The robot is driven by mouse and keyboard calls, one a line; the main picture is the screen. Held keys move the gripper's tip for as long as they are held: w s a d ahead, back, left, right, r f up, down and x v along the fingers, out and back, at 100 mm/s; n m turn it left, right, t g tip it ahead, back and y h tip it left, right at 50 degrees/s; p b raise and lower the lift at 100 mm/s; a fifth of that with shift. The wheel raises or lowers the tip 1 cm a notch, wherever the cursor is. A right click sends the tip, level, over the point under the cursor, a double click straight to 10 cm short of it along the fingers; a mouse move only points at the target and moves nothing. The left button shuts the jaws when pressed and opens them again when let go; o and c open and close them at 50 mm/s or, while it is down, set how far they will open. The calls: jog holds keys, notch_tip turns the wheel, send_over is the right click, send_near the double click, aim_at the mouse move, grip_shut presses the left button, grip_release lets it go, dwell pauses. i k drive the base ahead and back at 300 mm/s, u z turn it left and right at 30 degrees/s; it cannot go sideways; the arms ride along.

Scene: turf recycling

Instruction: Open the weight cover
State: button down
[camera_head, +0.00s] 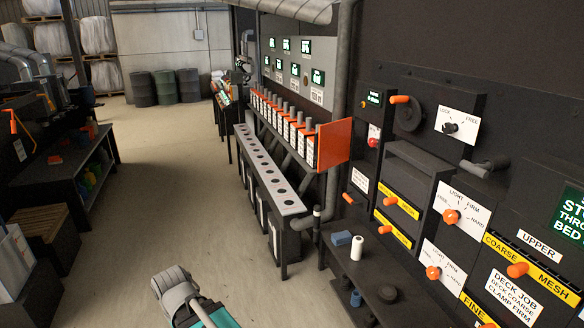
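No part in view carries a readable label naming it the weight cover, so I cannot tell which one it is. An orange flat panel (333,143) stands upright at the near end of a row of orange-topped, white-labelled units. A dark lever (486,165) sticks out below that plate. Part of my arm shows at the bottom centre; my gripper is not in view.
A low dark bench (375,277) on the right holds a white roll (356,248) and a blue block (341,238). Orange knobs stick out from the wall beside it. A long table with round holes (268,177) runs behind. The floor aisle (165,190) is clear.

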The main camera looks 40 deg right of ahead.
aim_at(332, 148)
jog(key=z, duration=0.45)
jog(key=i, duration=1.35)
jog(key=z, duration=0.5)
